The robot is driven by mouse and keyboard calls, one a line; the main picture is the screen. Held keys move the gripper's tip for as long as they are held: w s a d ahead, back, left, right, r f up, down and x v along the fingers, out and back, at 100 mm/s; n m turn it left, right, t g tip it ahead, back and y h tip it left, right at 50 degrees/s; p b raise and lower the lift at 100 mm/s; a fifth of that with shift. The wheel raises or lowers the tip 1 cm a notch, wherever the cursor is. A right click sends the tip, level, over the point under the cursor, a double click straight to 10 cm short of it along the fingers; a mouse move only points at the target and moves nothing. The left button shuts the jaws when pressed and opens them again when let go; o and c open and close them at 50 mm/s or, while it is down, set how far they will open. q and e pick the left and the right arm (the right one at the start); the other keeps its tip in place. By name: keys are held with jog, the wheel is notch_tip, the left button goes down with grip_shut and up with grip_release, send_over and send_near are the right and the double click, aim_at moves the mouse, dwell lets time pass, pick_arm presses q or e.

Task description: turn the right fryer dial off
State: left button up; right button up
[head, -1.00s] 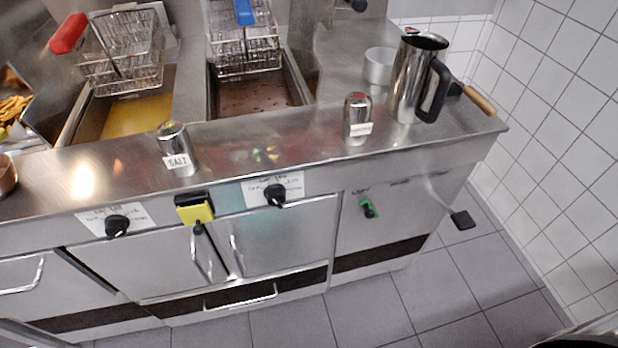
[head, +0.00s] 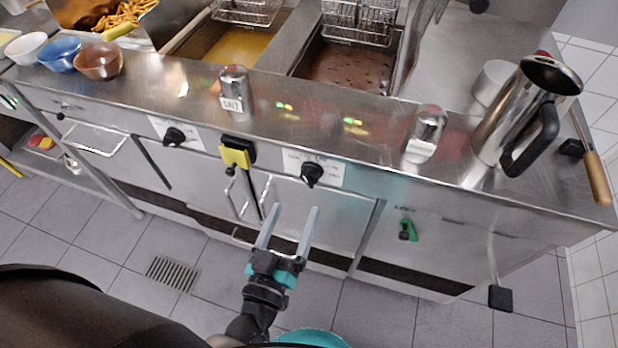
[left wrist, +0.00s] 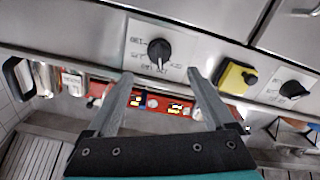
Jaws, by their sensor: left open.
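The right fryer dial (head: 311,173) is a black knob on a white label on the steel front panel, below the right fryer basin. It also shows in the left wrist view, where the picture is upside down, as the black knob (left wrist: 158,48) at upper centre. I cannot read its setting for sure. My left gripper (head: 295,208) is open and empty, its two grey fingers pointing up toward the panel just below the dial. In the left wrist view the fingertips (left wrist: 159,76) sit either side below the dial, apart from it. My right gripper is not in view.
A yellow-and-black switch (head: 237,157) sits left of the dial, then the left dial (head: 174,137). A green knob (head: 407,230) is farther right. Salt shaker (head: 236,92), second shaker (head: 425,134) and steel jug (head: 525,110) stand on the counter. A cabinet handle is below.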

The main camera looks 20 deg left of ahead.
aim_at(307, 181)
pick_arm(q)
jog(key=w, duration=0.8)
jog(key=shift+d+b, duration=0.2)
jog(key=shift+b, duration=0.2)
jog(key=shift+w, duration=0.55)
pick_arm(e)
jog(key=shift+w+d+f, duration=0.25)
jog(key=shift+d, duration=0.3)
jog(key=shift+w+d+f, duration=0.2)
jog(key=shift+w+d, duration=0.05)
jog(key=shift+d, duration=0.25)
pick_arm(q)
jog(key=shift+c, duration=0.2)
jog(key=c, duration=1.3)
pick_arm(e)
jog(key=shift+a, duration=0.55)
